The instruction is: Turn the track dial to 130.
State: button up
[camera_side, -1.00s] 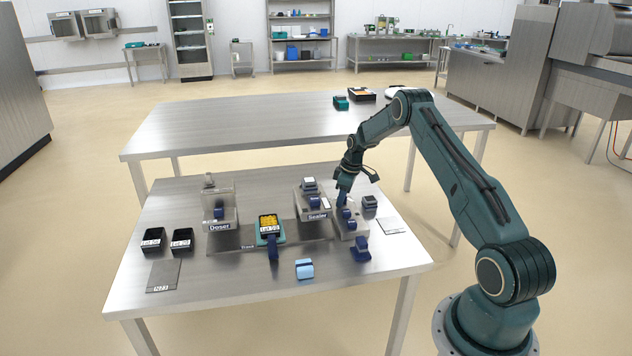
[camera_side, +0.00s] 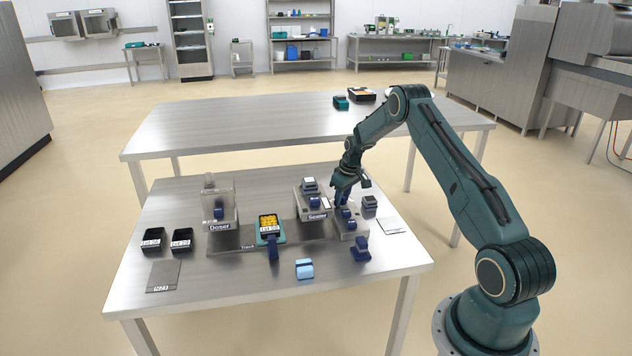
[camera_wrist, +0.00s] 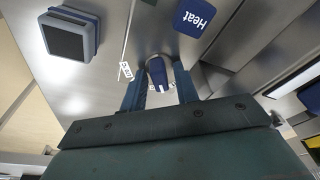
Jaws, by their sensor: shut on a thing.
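A grey control block (camera_side: 361,232) with a row of blue dials stands at the right of the near table. My gripper (camera_side: 344,198) points down at its far end. In the wrist view my gripper (camera_wrist: 160,88) has its two fingers on either side of a blue dial (camera_wrist: 157,72) and is shut on it. A white mark shows on this dial near the fingers. A small white tag (camera_wrist: 125,70) beside it is too small to read surely. Another blue dial, marked Heat (camera_wrist: 194,16), is close by and not held. The held dial's name and setting cannot be read.
The sealer (camera_side: 312,206) stands just left of the control block, and the doser (camera_side: 221,208) farther left. A filled tray (camera_side: 269,224) sits between them. A blue lever-like part (camera_side: 360,249) stands at the block's near end.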

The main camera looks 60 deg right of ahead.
jog(key=shift+m+h, duration=0.3)
jog(key=shift+m, duration=1.2)
jog(key=o, duration=0.4)
jog(key=shift+r, duration=0.15)
jog(key=shift+w+d+v, duration=0.1)
jog(key=shift+w+v, duration=0.1)
jog(key=shift+v, duration=0.9)
jog(key=shift+w+d+v, duration=0.1)
jog(key=shift+w+v, duration=0.1)
jog(key=shift+v, duration=0.9)
jog(key=shift+w+d+v, duration=0.1)
jog(key=shift+w+v, duration=0.1)
jog(key=shift+v, duration=0.9)
jog(key=shift+r, duration=0.1)
jog(key=shift+w, duration=0.1)
